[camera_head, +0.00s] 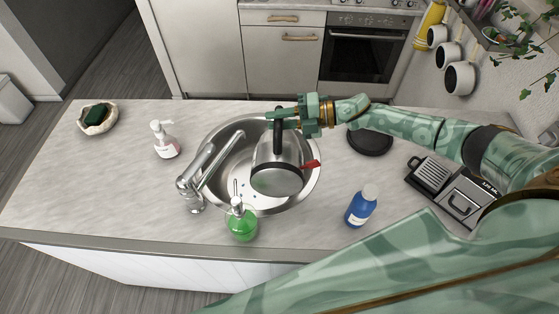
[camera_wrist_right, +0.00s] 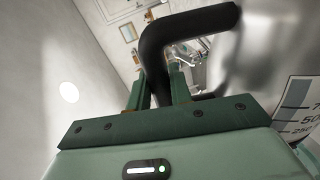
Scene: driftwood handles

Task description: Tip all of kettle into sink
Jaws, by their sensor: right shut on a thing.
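The kettle (camera_head: 278,160) is metal with a dark handle and a red part at its right side. It is tilted over the sink (camera_head: 310,192), its broad round end towards me. My right gripper (camera_head: 276,117) is shut on the kettle's black handle, which also shows in the right wrist view (camera_wrist_right: 190,24). The sink is a round metal basin, and the kettle hides part of it. Some small drops or specks show in the basin, left of the kettle. I cannot see any stream of water. My left gripper is not in view.
The faucet (camera_head: 197,180) reaches over the sink's left side. A green soap bottle (camera_head: 242,224) stands at the near rim, a blue bottle (camera_head: 361,206) to the right. A white pump bottle (camera_head: 164,140) and a sponge bowl (camera_head: 97,118) stand left. A black round plate (camera_head: 370,142) lies right.

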